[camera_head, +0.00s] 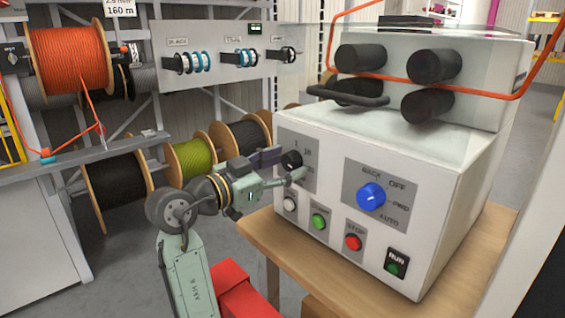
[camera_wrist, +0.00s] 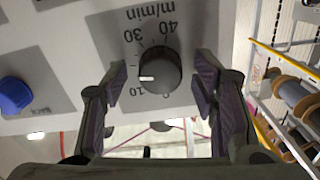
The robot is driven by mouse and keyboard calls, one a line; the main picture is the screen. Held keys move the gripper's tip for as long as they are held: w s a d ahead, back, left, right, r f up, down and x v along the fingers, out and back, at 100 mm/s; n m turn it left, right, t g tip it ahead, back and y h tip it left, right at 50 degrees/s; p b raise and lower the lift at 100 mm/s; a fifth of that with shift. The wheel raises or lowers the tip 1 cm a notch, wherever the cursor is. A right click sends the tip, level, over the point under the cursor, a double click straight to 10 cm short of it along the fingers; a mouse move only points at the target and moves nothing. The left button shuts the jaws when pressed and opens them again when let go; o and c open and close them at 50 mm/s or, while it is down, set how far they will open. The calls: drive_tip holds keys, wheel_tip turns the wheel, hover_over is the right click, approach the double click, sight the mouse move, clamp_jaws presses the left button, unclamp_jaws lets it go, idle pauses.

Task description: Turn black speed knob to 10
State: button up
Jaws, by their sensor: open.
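The black speed knob (camera_head: 291,160) sits on the front of the white machine, at its upper left in the camera_head view. In the wrist view the black knob (camera_wrist: 163,70) is seen close, upside down. My gripper (camera_head: 282,167) is at the knob. In the wrist view my gripper (camera_wrist: 160,87) is open, with one finger on each side of the knob and visible gaps between.
A blue selector knob (camera_head: 371,197) is right of the speed knob. White (camera_head: 290,203), green (camera_head: 319,219) and red (camera_head: 353,242) buttons lie below on the same panel. The machine stands on a wooden table (camera_head: 440,298). Cable reels (camera_head: 196,160) stand behind my arm.

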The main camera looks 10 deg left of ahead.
drive_tip(key=shift+w, duration=0.1)
drive_tip(key=shift+c, duration=0.5)
drive_tip(key=c, duration=1.1)
drive_tip(key=shift+o, duration=0.2)
drive_tip(key=shift+n, duration=0.4)
drive_tip(key=n+p, duration=0.3)
drive_tip(key=n, duration=0.2)
drive_tip(key=shift+d+r, duration=0.1)
drive_tip(key=shift+r, duration=0.05)
drive_tip(key=shift+n+p, duration=1.55)
drive_tip(key=shift+n, duration=0.45)
drive_tip(key=o, duration=1.2)
drive_tip(key=shift+c, duration=0.2)
